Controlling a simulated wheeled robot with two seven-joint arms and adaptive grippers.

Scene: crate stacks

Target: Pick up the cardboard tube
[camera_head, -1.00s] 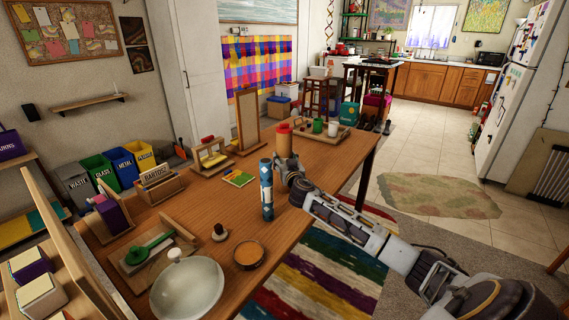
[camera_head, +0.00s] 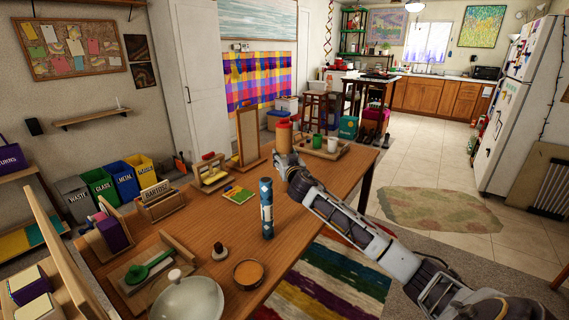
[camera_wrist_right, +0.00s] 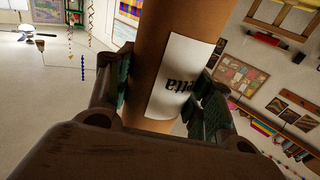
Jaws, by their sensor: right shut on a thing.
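The cardboard tube (camera_head: 284,137) is brown with an orange top and stands roughly upright over the far part of the table. My right gripper (camera_head: 292,166) is shut on it, reaching in from the right. In the right wrist view the tube (camera_wrist_right: 157,45) fills the middle, with a white label bearing partly visible lettering. The right gripper's fingers (camera_wrist_right: 160,98) press against the tube from both sides. The tube's lower end is hidden behind the gripper in the head view. My left gripper is not in view.
A blue patterned cylinder (camera_head: 267,212) stands on the wooden table (camera_head: 225,230) in front of the gripper. A tray (camera_head: 341,151) with cups lies right of the tube, and a wooden frame (camera_head: 240,140) stands to its left. A lidded bowl (camera_head: 190,302) is near the front.

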